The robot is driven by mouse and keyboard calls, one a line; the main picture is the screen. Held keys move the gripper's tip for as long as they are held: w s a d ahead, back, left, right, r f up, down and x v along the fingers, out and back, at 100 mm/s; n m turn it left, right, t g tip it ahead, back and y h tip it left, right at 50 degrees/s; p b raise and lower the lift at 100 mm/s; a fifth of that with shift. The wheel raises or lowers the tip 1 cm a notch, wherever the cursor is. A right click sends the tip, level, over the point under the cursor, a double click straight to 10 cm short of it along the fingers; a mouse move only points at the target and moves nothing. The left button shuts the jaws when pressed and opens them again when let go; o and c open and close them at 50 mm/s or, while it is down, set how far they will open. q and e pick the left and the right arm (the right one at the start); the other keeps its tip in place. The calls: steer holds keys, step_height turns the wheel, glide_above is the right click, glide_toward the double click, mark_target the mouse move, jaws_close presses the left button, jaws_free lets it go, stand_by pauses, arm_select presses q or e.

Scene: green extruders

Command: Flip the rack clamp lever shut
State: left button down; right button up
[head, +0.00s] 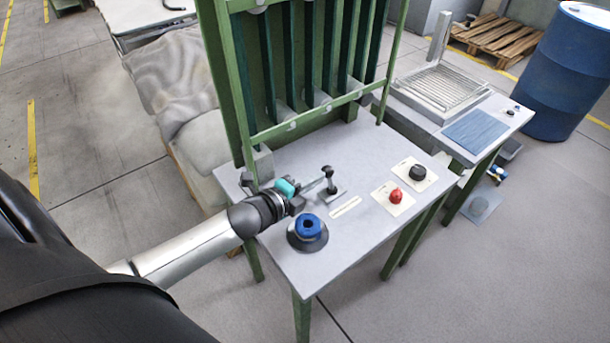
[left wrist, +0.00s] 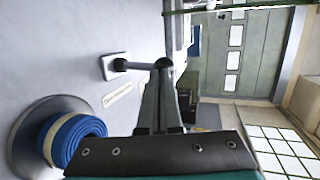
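The rack clamp lever (head: 329,181) stands up from a small plate on the grey table, with a round black knob at its top. In the left wrist view the lever (left wrist: 142,65) runs from its pale plate to the knob (left wrist: 164,63). My left gripper (head: 321,181) reaches in from the left, its fingers close together with no wide gap. In the left wrist view its fingertips (left wrist: 162,76) are right at the knob. I cannot tell whether they touch it. My right gripper is in neither view.
The green rack (head: 300,125) rises behind the lever. A blue ring on a dark round base (head: 308,232) stands near the front of the table (head: 335,255). A red button (head: 396,196) and a black knob (head: 417,172) are to the right. A pale strip lies beside the lever.

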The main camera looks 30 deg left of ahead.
mark_target(330, 170)
arm_select(q)
steer(key=shift+w+d+r+g+y+p, duration=0.2)
steer(key=shift+w+r+g+p, duration=0.3)
steer(key=shift+p, duration=0.85)
steer(key=shift+w+d+r+g+y+p, duration=0.15)
steer(key=shift+w+r+g+p, duration=0.35)
steer(key=shift+p, duration=0.8)
steer(key=shift+w+d+g+p, duration=0.1)
steer(key=shift+w+g+p, duration=0.2)
steer(key=shift+p, duration=0.05)
steer(key=shift+w+d+p, duration=0.4)
steer(key=shift+w+p, duration=0.2)
steer(key=shift+w, duration=0.15)
steer(key=shift+w+d, duration=0.3)
steer(key=shift+w, duration=0.35)
steer(key=shift+w+d, duration=0.25)
steer(key=shift+w, duration=0.4)
steer(key=shift+r, duration=0.1)
